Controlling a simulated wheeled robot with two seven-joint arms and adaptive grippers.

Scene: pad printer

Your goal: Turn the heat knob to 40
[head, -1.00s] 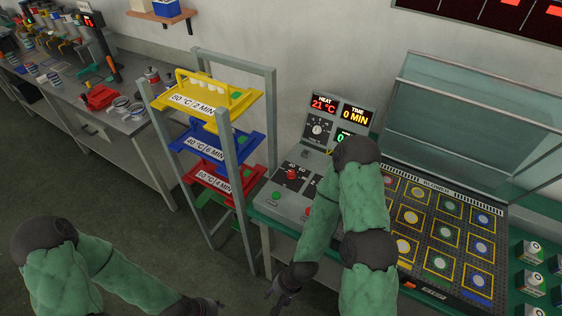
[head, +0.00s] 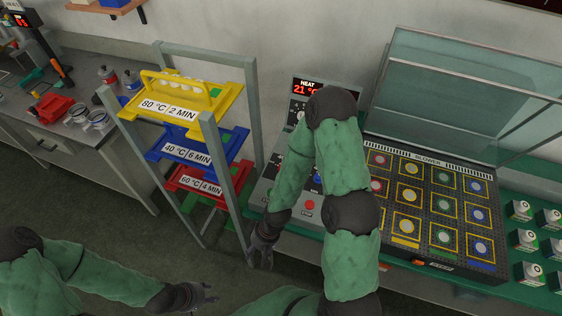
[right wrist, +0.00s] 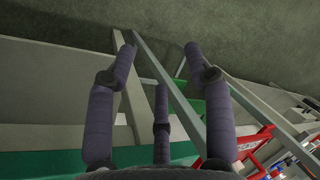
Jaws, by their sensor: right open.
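The grey heat console stands at the bench's left end in the head view. Its red HEAT display (head: 306,88) reads 21 °C. My right arm covers the heat knob, so its setting cannot be seen. A red button (head: 309,205) and part of a blue knob (head: 318,179) show on the console's sloped front. My right gripper (head: 262,256) is open and empty, low in front of the bench edge, below and left of the console. Its spread fingers also show in the right wrist view (right wrist: 160,75). My left gripper (head: 207,295) hangs over the floor at the bottom, fingers apart and empty.
A grey rack (head: 246,108) with yellow (head: 220,98), blue and red labelled trays stands close left of the console. A blower bed (head: 425,205) with a raised clear lid lies to the right. Small white-topped boxes (head: 524,240) stand at the far right.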

